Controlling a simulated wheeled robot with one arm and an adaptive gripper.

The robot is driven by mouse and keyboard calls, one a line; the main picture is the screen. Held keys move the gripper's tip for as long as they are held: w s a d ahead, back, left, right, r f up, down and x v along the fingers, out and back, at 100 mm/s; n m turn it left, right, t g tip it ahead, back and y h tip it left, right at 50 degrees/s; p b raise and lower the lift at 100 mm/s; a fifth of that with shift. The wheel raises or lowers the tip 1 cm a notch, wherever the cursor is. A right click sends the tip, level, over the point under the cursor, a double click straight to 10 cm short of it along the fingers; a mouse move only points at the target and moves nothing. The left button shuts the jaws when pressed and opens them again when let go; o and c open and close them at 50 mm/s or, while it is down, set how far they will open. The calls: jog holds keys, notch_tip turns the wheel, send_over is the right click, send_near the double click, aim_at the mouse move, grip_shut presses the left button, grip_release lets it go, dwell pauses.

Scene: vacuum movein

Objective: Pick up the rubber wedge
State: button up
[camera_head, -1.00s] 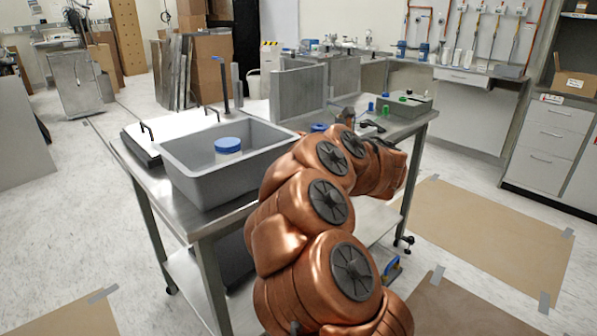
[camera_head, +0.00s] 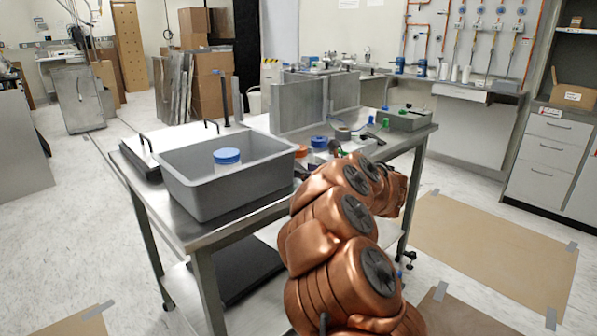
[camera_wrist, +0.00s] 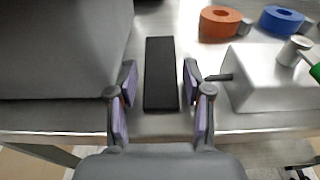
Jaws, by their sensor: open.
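The rubber wedge looks to be the long black block (camera_wrist: 160,75) lying on the metal table in the wrist view. Its near end lies between the fingertips of my gripper (camera_wrist: 160,95), which is open with one finger on each side and a gap on both sides. I cannot tell how high the fingers are above the table. In the head view my copper-coloured arm reaches to the table's front edge and hides most of the gripper and the wedge.
A grey bin (camera_head: 215,185) with a blue-lidded container (camera_head: 228,158) stands left of the wedge. To its right are a metal block (camera_wrist: 268,80), an orange ring (camera_wrist: 222,22) and a blue ring (camera_wrist: 282,20). The steel table (camera_head: 190,220) has its front edge just below the gripper.

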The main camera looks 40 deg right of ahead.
jog(key=shift+w+f, duration=0.2)
jog(key=shift+w, duration=1.15)
jog(key=shift+d, duration=0.1)
jog(key=c, duration=0.9)
